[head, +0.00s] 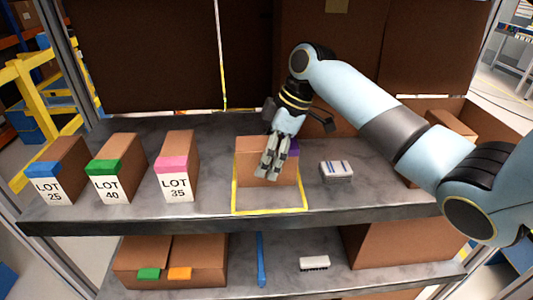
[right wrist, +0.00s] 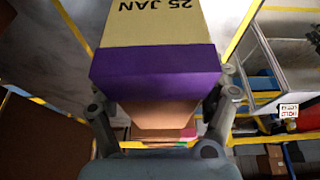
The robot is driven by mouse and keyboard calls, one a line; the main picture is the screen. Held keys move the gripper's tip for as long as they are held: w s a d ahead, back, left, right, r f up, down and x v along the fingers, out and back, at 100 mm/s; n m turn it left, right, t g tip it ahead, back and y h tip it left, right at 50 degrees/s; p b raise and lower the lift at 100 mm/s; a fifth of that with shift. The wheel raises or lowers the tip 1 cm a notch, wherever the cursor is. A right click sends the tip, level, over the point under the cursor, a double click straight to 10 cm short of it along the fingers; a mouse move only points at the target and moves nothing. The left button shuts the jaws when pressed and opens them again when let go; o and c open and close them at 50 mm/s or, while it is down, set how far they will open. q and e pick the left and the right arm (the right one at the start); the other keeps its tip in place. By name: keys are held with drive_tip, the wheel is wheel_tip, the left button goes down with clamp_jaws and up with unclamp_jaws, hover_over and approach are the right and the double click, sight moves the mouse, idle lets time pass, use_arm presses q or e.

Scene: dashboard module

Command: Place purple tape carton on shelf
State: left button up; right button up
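The purple tape carton (head: 246,172) is a brown box over the yellow outlined spot (head: 270,211) on the upper shelf (head: 340,205). Its purple tape (head: 293,146) shows at its right upper edge in the head view. In the right wrist view the carton's purple band (right wrist: 155,72) and pale label with "25 JAN" lie close to the camera. My right gripper (head: 269,166) reaches down over the carton, with its fingers on either side of it, shut on it. The fingertips are partly hidden in the wrist view. I cannot tell whether the carton's base touches the shelf. My left gripper is not in view.
Cartons with blue (head: 58,172), green (head: 115,170) and pink (head: 178,168) tape stand to the left. A small white-topped item (head: 336,171) lies close to the right of the outline. Another brown box (head: 448,125) stands behind my right arm. The lower shelf holds brown boxes (head: 200,258).

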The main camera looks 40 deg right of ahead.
drive_tip(key=b+v, duration=0.2)
drive_tip(key=v, duration=1)
drive_tip(key=shift+r, duration=0.15)
